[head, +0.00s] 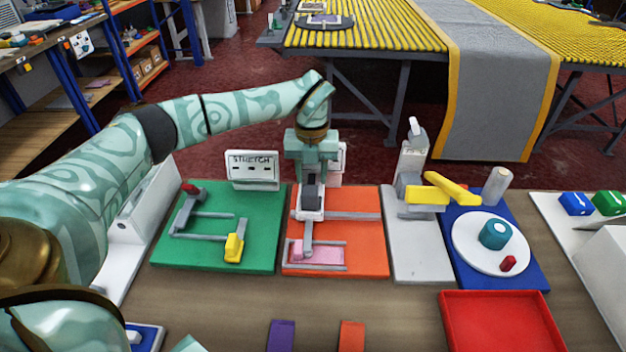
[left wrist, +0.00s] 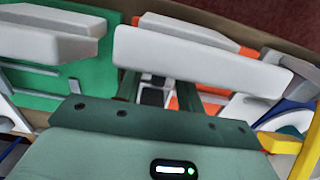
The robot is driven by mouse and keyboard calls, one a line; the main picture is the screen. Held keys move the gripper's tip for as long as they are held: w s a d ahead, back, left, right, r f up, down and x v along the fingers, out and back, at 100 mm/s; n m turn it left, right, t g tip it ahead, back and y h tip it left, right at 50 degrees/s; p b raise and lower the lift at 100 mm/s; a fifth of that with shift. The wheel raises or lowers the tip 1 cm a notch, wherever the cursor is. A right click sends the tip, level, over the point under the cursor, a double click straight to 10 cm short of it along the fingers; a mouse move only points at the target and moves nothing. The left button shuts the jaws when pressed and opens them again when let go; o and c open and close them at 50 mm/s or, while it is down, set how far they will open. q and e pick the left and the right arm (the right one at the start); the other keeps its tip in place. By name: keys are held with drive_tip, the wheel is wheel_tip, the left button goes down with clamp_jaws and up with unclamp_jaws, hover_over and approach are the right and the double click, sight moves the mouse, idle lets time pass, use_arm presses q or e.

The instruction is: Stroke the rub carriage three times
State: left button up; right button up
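The rub carriage (head: 311,214) is a light frame with a dark grey upright block. It stands on the orange board (head: 365,234), with a bar running to a pink pad (head: 325,252) between two grey rails at the near end. My left gripper (head: 312,174) points down right over the carriage's block. In the left wrist view its dark green fingers (left wrist: 162,92) stand apart with a dark and white part between and below them. A white panel hides the fingertips there, so I cannot tell whether they touch the block.
A green board (head: 258,222) with a STRETCH sign (head: 252,169) lies left. A grey board (head: 418,258) with a yellow lever, a blue board (head: 524,274) with a white disc, and a red tray (head: 447,300) are right.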

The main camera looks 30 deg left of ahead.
use_arm(q)
drive_tip(key=shift+f, duration=0.7)
clamp_jaws()
drive_tip(key=w+d, duration=0.2)
drive_tip(key=d, duration=0.1)
drive_tip(key=w+d+b, duration=0.1)
drive_tip(key=w+d, duration=0.1)
drive_tip(key=d, duration=0.2)
drive_tip(key=w+d, duration=0.2)
drive_tip(key=d, duration=0.2)
drive_tip(key=shift+w+f+b, duration=0.1)
drive_tip(key=shift+w+b, duration=0.3)
drive_tip(key=shift+d+r, duration=0.15)
drive_tip(key=shift+r, duration=0.05)
